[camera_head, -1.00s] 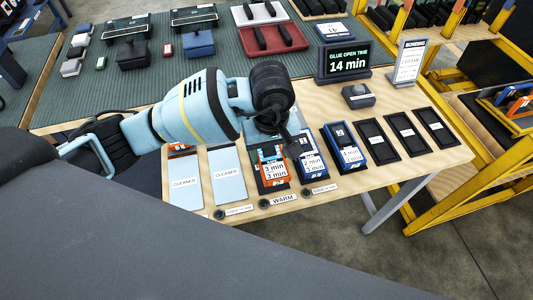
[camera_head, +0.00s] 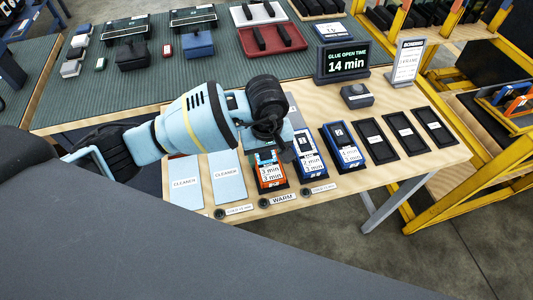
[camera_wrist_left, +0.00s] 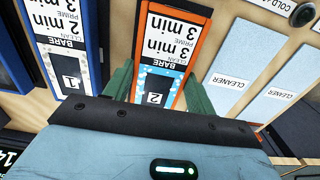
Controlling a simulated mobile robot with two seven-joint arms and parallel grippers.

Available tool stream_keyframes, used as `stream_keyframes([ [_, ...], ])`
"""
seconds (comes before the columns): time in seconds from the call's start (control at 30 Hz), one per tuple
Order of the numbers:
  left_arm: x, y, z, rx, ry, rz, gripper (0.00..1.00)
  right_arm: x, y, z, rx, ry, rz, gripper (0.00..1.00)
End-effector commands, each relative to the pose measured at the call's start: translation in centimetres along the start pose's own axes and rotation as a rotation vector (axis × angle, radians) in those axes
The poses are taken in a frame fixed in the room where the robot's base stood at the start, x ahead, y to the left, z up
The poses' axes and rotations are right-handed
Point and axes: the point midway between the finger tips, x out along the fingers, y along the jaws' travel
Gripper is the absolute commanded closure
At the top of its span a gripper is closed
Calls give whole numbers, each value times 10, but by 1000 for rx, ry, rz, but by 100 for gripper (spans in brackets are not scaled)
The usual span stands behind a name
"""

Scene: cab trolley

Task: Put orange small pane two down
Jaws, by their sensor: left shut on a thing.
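The orange small pane two (camera_head: 269,174) has an orange edge, a white label with "3 min" lines and a dark slot around its lower end. In the left wrist view the pane (camera_wrist_left: 168,45) shows "BARE" and a "2" on a blue-speckled patch. My left gripper (camera_head: 270,150) is over the pane's far end. Its green fingers (camera_wrist_left: 160,90) lie on both sides of the pane, shut on it. My arm hides the pane's far end in the head view. The pane looks down at slot level; whether it touches the bottom cannot be told. My right gripper is not in view.
Blue panes (camera_head: 308,160) (camera_head: 344,150) lie just right of the orange one. Empty dark slots (camera_head: 376,140) continue to the right. Cleaner pads (camera_head: 227,178) lie to the left. A timer display (camera_head: 342,62) and a grey button box (camera_head: 357,96) stand behind.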

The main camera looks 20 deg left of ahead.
Motion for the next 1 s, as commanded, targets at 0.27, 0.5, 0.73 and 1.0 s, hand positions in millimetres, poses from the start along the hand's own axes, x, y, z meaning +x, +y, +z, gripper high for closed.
stream_keyframes([
  [0.27, 1, 0, 0, 0, 0, 0, 22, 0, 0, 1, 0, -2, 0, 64],
  [0.5, -1, 0, 0, 0, 0, 0, 22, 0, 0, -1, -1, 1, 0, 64],
  [0.73, -28, 1, -1, 1, 3, 3, 22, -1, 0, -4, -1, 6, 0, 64],
  [1.0, -82, 1, -1, 0, 3, 3, 22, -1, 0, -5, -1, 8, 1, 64],
])
